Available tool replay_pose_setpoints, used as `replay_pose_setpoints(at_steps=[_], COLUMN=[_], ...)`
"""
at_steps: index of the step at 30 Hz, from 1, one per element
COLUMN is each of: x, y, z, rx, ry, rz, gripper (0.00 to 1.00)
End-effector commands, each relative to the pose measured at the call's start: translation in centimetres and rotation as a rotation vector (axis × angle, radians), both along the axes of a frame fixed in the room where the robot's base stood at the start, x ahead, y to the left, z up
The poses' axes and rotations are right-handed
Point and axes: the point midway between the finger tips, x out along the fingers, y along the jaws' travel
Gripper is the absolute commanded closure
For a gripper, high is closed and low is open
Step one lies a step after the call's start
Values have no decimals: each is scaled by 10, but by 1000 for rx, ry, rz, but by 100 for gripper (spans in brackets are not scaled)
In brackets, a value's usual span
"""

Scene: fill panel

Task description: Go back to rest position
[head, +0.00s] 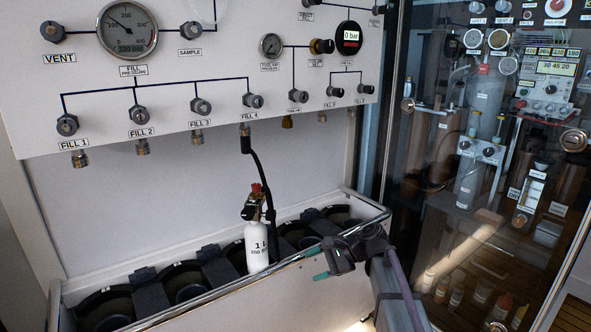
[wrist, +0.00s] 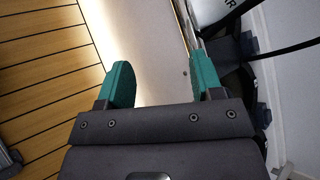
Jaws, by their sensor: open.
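My gripper (head: 317,263) is at the front rim of the bottle trough, to the right of the small white cylinder (head: 257,245). In the wrist view its two teal fingers (wrist: 163,80) stand apart with nothing between them. The cylinder is marked 1 L and stands upright in the trough, apart from my gripper. A black hose (head: 262,175) runs from the FILL 4 outlet (head: 245,130) down by the cylinder's valve. Part of the white cylinder (wrist: 208,12) shows at the top of the wrist view.
The trough (head: 215,295) has several round holders under the white fill panel (head: 100,120) with its gauges and knobs. A glass door (head: 480,180) stands at the right, with equipment visible in it. A wooden slatted floor (wrist: 45,60) shows in the wrist view.

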Motion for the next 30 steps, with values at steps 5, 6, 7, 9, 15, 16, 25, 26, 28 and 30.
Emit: replay_pose_setpoints(at_steps=[5, 6, 7, 9, 15, 16, 25, 26, 28, 30], x=[-105, -124, -138, -171, -215, -214, -213, -213, -213, -213], y=[-46, -59, -68, -89, -105, -105, -105, -105, -105, -105], z=[-59, -67, -71, -78, -28, -17, 121, 139, 184, 227], rx=[-533, -628, -692, -830, -980, -980, -978, -978, -978, -978], ry=[-330, -364, -381, -394, -360, -360, -359, -359, -359, -359], rz=[440, 537, 607, 752, 856, 856, 853, 853, 852, 852], gripper=[40, 40, 40, 40, 40, 40, 40, 40, 40, 40])
